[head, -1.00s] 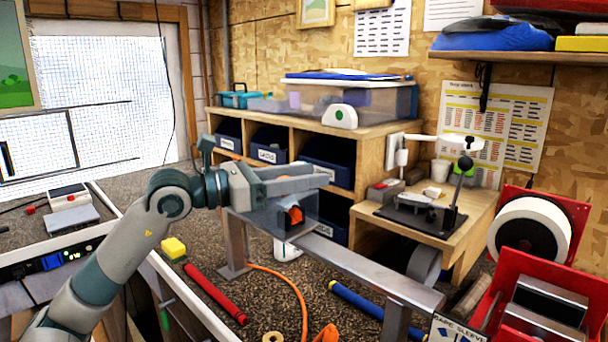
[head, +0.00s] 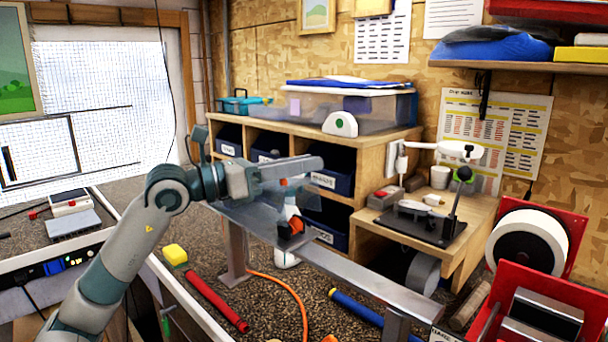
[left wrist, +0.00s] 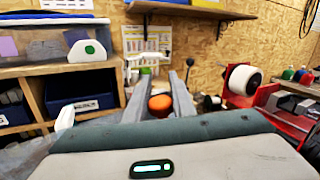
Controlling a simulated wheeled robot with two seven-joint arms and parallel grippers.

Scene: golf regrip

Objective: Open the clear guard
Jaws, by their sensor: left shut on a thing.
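The clear guard (head: 250,216) is a see-through panel at the left end of the metal rail, beside the vise with orange-red jaws (head: 293,226). It stands tilted, with part of it sticking out left below my gripper. My left gripper (head: 310,170) is above the vise, shut on a small orange part that seems to be the guard's knob. In the left wrist view, this orange part (left wrist: 160,104) shows between the two grey fingers (left wrist: 158,78). The exact contact is partly hidden by the fingers. My right gripper is not in view.
The metal rail (head: 365,284) runs toward the front right. A wooden cubby shelf (head: 367,158) with dark bins stands behind. A small bench tool with a black base (head: 425,228) is to the right, near a red roll holder (head: 570,232). A white bottle (head: 287,254) stands behind the rail.

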